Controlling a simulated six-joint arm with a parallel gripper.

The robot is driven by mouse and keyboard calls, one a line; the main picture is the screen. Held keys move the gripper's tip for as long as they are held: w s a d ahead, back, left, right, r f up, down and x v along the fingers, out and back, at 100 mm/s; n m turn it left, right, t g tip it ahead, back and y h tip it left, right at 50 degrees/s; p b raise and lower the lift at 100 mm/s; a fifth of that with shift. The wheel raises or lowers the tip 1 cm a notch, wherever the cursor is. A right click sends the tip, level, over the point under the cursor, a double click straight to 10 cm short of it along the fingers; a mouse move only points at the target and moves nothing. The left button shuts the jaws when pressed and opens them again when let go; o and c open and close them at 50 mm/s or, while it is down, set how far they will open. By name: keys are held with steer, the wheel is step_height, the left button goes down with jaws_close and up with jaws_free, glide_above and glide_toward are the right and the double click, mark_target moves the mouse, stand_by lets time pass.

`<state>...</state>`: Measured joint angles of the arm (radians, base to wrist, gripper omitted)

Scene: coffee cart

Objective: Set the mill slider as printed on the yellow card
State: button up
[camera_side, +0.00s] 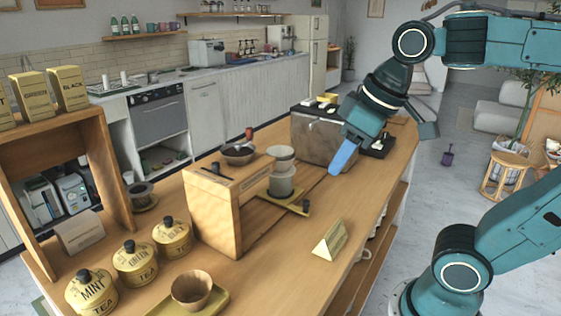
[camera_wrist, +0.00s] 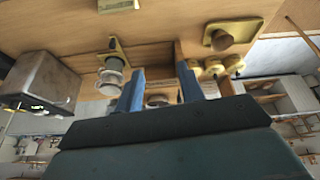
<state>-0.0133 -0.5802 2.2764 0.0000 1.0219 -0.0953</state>
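The wooden mill (camera_side: 215,212) stands mid-counter in the side view, with a small dark knob (camera_side: 215,168) on top that looks like its slider. The knob's exact setting is too small to read. The yellow card (camera_side: 330,241) stands folded like a tent near the counter's front edge; it also shows at the top of the wrist view (camera_wrist: 118,5). Its print is not legible. My gripper (camera_wrist: 160,85) is open and empty, its two blue fingers apart. In the side view its blue finger (camera_side: 344,156) is above the counter, right of the mill and clear of it.
A grey machine (camera_side: 318,138) stands behind. Several yellow tea tins (camera_side: 135,262) and a wooden cup (camera_side: 191,288) on a yellow tray are at the front left. Counter around the card is clear.

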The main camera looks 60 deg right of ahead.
steer(key=w+a+r+n+g, duration=0.1)
steer(key=w+r+n, duration=0.1)
steer(key=w+r, duration=0.3)
steer(key=w+r+n+g, duration=0.1)
steer(key=w+r, duration=0.2)
steer(key=w, duration=0.5)
steer(key=n+g, duration=0.3)
steer(key=n, duration=0.2)
glide_above(215, 163)
steer(key=shift+w+f, duration=0.1)
steer(key=shift+f, duration=0.15)
steer(key=shift+f, duration=0.15)
steer(key=shift+f, duration=6.75)
steer(key=shift+c, duration=0.2)
jaws_close()
